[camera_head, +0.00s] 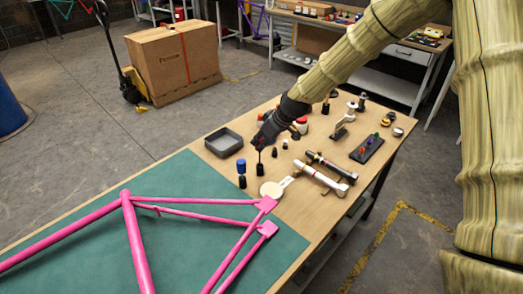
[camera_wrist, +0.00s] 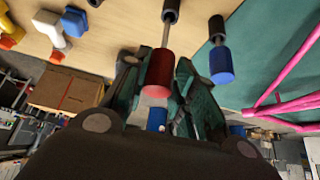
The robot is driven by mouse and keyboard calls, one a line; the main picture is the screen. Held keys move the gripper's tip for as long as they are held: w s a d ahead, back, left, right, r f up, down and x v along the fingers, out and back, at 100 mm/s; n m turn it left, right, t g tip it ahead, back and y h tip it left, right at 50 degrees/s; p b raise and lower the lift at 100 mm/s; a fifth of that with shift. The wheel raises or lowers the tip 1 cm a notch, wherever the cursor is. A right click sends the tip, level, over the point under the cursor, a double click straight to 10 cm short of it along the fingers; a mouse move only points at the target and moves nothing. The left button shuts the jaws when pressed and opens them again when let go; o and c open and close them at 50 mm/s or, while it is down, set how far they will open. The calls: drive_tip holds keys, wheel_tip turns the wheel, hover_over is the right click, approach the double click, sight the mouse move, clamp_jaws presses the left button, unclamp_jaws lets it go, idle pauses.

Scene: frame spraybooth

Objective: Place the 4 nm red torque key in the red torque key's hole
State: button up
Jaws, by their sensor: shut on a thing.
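The red torque key (camera_wrist: 158,72) shows in the wrist view between my gripper's fingers (camera_wrist: 160,98). It has a red handle, a thin metal shaft and a black end (camera_wrist: 170,10). In the head view my gripper (camera_head: 262,143) is over the table, shut on the key's handle, with the shaft and black end hanging below it (camera_head: 260,168). I cannot tell whether the black end touches the table. A dark holder (camera_head: 367,149) with small coloured knobs lies to the right on the table. Its holes are too small to make out, so I cannot tell which is the red key's.
A blue-handled key (camera_head: 241,166) stands close left of my gripper; it also shows in the wrist view (camera_wrist: 222,65). A grey tray (camera_head: 224,142) is behind it. A pink frame (camera_head: 135,240) covers the green mat.

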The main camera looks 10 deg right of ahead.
drive_tip(key=shift+f+p, duration=0.75)
drive_tip(key=shift+f, duration=1.45)
drive_tip(key=o, duration=1)
drive_tip(key=shift+f, duration=0.1)
drive_tip(key=shift+o, duration=0.2)
drive_tip(key=b+v, duration=0.3)
drive_tip(key=v, duration=0.9)
